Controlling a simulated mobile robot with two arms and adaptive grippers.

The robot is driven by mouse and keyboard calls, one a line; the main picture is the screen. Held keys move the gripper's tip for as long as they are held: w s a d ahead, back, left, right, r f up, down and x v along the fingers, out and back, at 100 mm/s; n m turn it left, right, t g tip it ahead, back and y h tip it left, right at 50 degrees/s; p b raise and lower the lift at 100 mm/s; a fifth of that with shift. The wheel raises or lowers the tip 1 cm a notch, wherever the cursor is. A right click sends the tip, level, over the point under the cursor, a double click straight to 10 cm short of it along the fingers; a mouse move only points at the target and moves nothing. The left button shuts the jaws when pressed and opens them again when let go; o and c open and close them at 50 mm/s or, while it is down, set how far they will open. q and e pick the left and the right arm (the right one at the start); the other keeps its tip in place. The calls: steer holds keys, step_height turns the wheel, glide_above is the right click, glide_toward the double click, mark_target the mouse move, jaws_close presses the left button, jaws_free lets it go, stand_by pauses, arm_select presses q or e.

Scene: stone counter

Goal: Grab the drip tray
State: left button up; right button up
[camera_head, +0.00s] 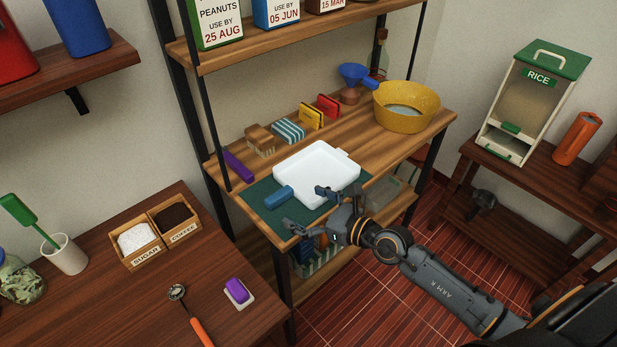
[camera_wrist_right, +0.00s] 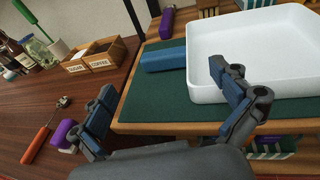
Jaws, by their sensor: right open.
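The drip tray, a white shallow rectangular tray (camera_head: 326,171), lies on a dark green mat (camera_head: 262,200) on the wooden shelf unit. It also fills the upper right of the right wrist view (camera_wrist_right: 205,92). My right gripper (camera_head: 308,208) is open at the shelf's front edge, near the tray's front side. In the right wrist view the gripper's fingers (camera_wrist_right: 165,105) are spread apart, with one finger in front of the tray's near left corner. Whether that finger touches the tray I cannot tell. No left gripper shows.
A blue block (camera_head: 279,197) lies on the mat left of the tray. A purple block (camera_head: 238,167), striped block (camera_head: 288,131) and yellow bowl (camera_head: 405,107) share the shelf. Shelf posts and an upper board (camera_head: 270,50) frame the space. A brown table (camera_head: 160,290) stands at left.

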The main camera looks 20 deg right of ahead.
mark_target(282, 195)
steer(key=shift+d+x, duration=0.15)
steer(key=shift+x, duration=1.5)
steer(key=shift+d+x, duration=0.1)
steer(key=shift+x, duration=1.5)
steer(key=shift+w, duration=0.1)
steer(key=shift+c, duration=0.4)
steer(key=c, duration=1.1)
steer(key=shift+c, duration=0.9)
steer(key=shift+r, duration=0.1)
